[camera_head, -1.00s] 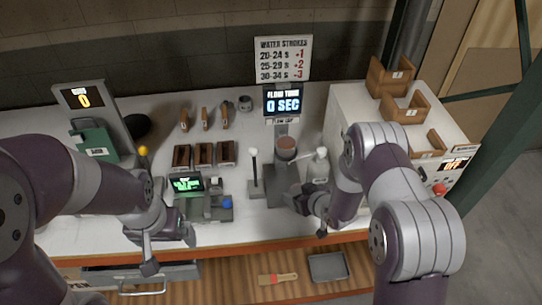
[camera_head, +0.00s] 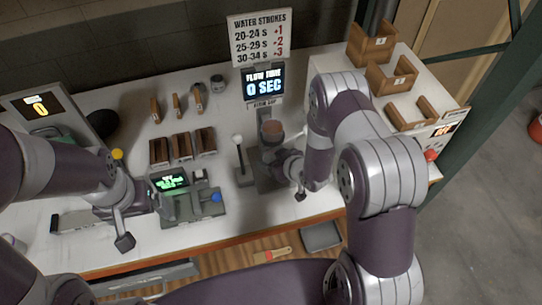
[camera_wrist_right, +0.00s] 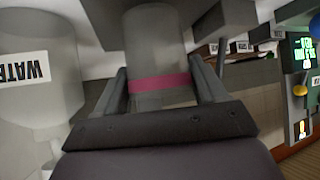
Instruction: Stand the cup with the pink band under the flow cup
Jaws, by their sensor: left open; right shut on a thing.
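The pale see-through cup with the pink band (camera_wrist_right: 160,84) is between the fingers of my right gripper (camera_wrist_right: 162,92), which is shut on it. In the head view my right gripper (camera_head: 272,166) is low at the flow stand, just below the brown flow cup (camera_head: 272,130). The held cup is hard to make out there, and I cannot tell whether it touches the stand's base (camera_head: 265,183). My left gripper (camera_head: 140,203) is open and empty, over the front left of the bench, left of the green-screened device (camera_head: 172,181).
A bottle marked WATER (camera_wrist_right: 38,80) stands close beside the right gripper in the wrist view. A white-knobbed lever (camera_head: 240,158) is left of the stand. Brown bins (camera_head: 182,147) sit behind the device. The white cabinet (camera_head: 440,112) is at the right.

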